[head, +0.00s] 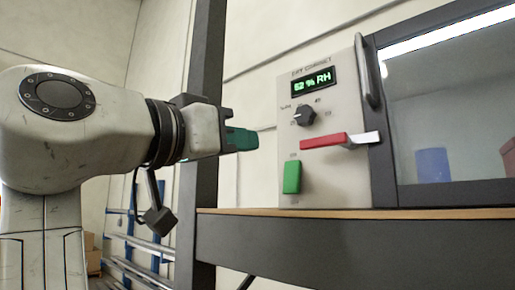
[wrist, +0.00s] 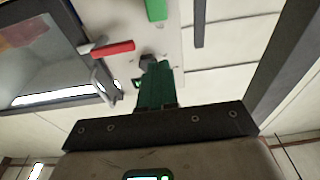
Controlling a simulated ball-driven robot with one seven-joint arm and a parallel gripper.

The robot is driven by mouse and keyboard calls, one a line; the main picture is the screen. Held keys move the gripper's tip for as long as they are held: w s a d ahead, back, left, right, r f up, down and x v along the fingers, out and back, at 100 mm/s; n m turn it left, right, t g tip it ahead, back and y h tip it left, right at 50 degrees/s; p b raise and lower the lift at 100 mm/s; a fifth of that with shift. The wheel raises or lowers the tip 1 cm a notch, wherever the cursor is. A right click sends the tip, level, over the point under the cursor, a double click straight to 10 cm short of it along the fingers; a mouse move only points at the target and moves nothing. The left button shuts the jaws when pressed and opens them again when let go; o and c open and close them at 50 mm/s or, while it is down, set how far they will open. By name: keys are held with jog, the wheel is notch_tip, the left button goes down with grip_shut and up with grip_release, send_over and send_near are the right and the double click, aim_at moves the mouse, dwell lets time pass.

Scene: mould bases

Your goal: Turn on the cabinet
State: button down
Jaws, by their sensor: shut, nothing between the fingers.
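The dry cabinet's pale control panel (head: 345,90) stands on a bench and faces my arm. Its display (head: 317,83) is lit and reads 62 % RH in green. Below are a dark knob (head: 304,115), a lever with a red grip (head: 323,141) and a green upright switch (head: 292,177). My gripper (head: 250,139) has green fingers, shut and empty, left of the panel and apart from it, higher than the green switch. In the wrist view my gripper (wrist: 157,66) points toward the panel; the green switch (wrist: 156,9) and red grip (wrist: 113,48) show beyond it.
The cabinet's glass door (head: 455,110) has a grey vertical handle (head: 367,72); blue and red items show behind the glass. The bench edge (head: 350,212) runs below. A dark post (head: 206,60) stands behind my gripper. The space between gripper and panel is clear.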

jog(key=shift+s+a+r, duration=0.15)
jog(key=shift+s+a, duration=0.5)
jog(key=shift+s, duration=0.2)
jog(key=shift+s+a+r, duration=0.15)
jog(key=shift+s+a, duration=0.45)
jog(key=shift+s, duration=0.2)
